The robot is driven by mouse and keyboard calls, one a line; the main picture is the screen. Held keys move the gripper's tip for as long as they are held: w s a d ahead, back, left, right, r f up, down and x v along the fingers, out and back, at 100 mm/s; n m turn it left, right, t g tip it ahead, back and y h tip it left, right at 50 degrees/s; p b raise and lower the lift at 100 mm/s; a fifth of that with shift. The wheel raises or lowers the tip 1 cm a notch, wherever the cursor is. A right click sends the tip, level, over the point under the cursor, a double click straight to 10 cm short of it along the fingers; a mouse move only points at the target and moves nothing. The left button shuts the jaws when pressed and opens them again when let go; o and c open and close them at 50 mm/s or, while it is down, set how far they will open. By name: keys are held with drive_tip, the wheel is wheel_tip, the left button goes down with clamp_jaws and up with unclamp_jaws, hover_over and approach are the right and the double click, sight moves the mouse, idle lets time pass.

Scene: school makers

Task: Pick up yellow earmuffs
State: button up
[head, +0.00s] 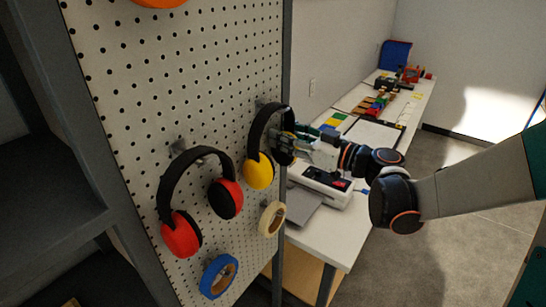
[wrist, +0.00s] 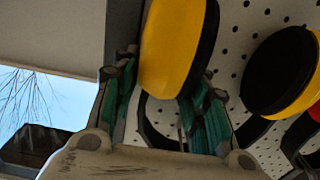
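The yellow earmuffs (head: 259,170), with yellow cups and a black headband, hang on the pegboard in the head view. My gripper (head: 292,138) is at their right-hand cup and partly hides it. In the wrist view, one yellow cup (wrist: 172,48) lies between and beyond the two spread fingers of my gripper (wrist: 162,100). The fingers stand on either side of it; whether they touch it I cannot tell. The other yellow cup (wrist: 303,90) is to the right, outside the fingers.
Red earmuffs (head: 181,234) hang left of the yellow ones on the pegboard (head: 130,90). A cream tape roll (head: 271,218) and a blue tape roll (head: 218,276) hang below. A white table (head: 335,240) with a printer-like device (head: 322,184) stands behind my gripper.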

drive_tip(key=c, duration=0.5)
